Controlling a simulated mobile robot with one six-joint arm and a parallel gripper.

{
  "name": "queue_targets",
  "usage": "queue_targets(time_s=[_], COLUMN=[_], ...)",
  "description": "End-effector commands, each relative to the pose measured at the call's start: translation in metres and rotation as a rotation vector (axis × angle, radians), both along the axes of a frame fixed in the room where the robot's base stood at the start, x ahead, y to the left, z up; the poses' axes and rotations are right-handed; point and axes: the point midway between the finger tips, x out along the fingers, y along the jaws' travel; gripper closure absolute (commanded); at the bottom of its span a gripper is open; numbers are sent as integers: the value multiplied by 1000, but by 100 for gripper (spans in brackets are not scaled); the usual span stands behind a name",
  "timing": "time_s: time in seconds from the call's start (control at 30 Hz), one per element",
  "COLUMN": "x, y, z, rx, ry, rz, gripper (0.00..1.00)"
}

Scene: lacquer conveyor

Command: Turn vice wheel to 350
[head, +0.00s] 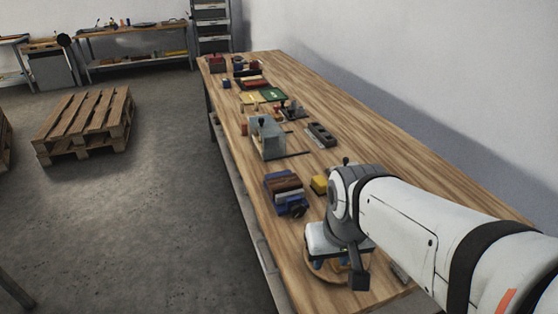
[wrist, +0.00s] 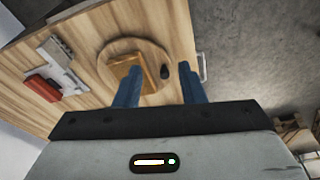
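A blue vice-like block (head: 285,186) with brown pieces on top stands on the wooden bench; a dark round knob or wheel (head: 297,211) is on its near end. I cannot read any mark or angle on it. My gripper (head: 340,272) is at the near end of the bench, nearer me than the vice and apart from it. In the wrist view my gripper (wrist: 158,70) has two blue fingers spread apart with nothing held.
A yellow block (head: 319,184) is close beside the vice. A grey-green box (head: 267,138) and a dark slotted block (head: 321,135) are farther along the bench (head: 370,155). The wrist view shows a red block (wrist: 42,87) and a grey metal piece (wrist: 62,62). A pallet (head: 85,122) is on the open floor.

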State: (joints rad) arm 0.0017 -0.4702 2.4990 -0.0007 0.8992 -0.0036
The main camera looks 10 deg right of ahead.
Motion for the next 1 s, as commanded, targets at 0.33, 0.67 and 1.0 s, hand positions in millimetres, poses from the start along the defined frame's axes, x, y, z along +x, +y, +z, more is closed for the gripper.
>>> queue_targets(time_s=[0.33,0.67,1.0], x=[36,171,228], y=[2,0,-4], z=[0,-22,-46], rx=[9,15,3], ry=[-22,-128,-179], rz=[44,157,200], gripper=[42,37,37])
